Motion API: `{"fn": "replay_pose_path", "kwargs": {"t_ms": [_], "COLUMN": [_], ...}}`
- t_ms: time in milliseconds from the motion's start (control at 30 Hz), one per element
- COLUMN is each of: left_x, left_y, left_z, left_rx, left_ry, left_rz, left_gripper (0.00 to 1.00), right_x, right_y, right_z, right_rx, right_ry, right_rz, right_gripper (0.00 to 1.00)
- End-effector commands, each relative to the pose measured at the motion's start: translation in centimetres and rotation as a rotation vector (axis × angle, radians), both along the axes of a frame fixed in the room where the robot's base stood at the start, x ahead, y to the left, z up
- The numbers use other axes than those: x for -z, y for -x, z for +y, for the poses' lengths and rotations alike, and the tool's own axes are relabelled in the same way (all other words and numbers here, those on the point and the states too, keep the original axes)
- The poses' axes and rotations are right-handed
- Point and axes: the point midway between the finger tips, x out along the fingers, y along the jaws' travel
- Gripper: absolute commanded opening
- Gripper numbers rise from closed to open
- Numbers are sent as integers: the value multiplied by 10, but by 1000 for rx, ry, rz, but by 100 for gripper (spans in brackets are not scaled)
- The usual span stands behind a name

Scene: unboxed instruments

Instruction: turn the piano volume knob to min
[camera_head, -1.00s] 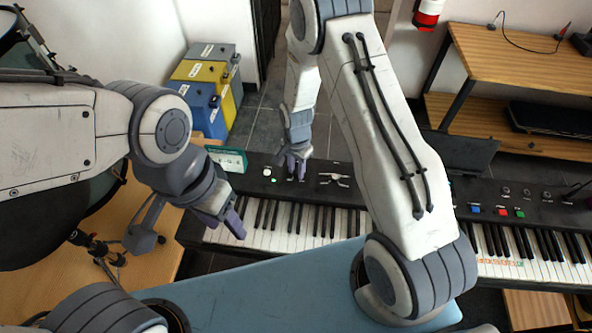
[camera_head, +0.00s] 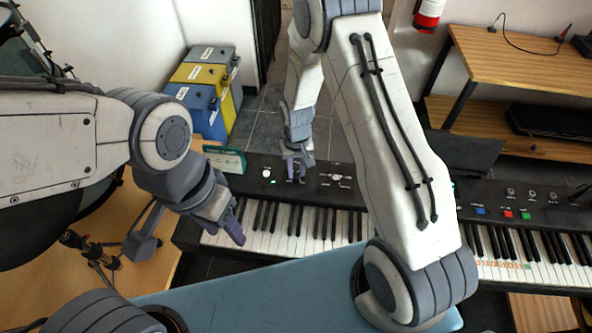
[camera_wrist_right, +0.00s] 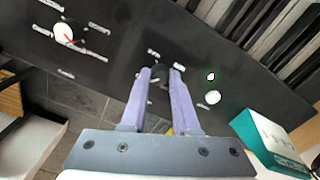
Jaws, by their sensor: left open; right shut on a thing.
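The piano (camera_head: 262,236) stretches across the middle of the head view, its dark control panel behind the keys. My right gripper (camera_head: 293,178) points down at the panel's left part. In the right wrist view its two purple fingers (camera_wrist_right: 161,72) are closed around a small dark knob (camera_wrist_right: 160,74), mostly hidden between them. Small white labels sit around that knob, too blurred to read, and its pointer cannot be made out. My left gripper (camera_head: 238,226) is open and empty, over the keys' left end.
A white dial with a red pointer (camera_wrist_right: 66,33) and a white round button (camera_wrist_right: 212,97) flank the held knob. A green-and-white box (camera_head: 226,160) stands at the piano's left end.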

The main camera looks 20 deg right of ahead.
Motion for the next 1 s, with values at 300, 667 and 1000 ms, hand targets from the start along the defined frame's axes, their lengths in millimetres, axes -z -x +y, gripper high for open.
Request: {"fn": "replay_pose_path", "kwargs": {"t_ms": [300,667,1000], "left_x": [6,11,15], "left_y": [0,0,0], "left_z": [0,0,0], "left_rx": [0,1,1], "left_ry": [0,0,0], "left_rz": [0,0,0], "left_gripper": [50,50,50], "right_x": [-1,-1,-1], "right_y": [-2,-2,-3], "right_z": [0,0,0], "right_rx": [-300,-642,-964], "right_ry": [0,1,2], "right_rz": [-6,-7,-8], "right_gripper": [0,0,0]}}
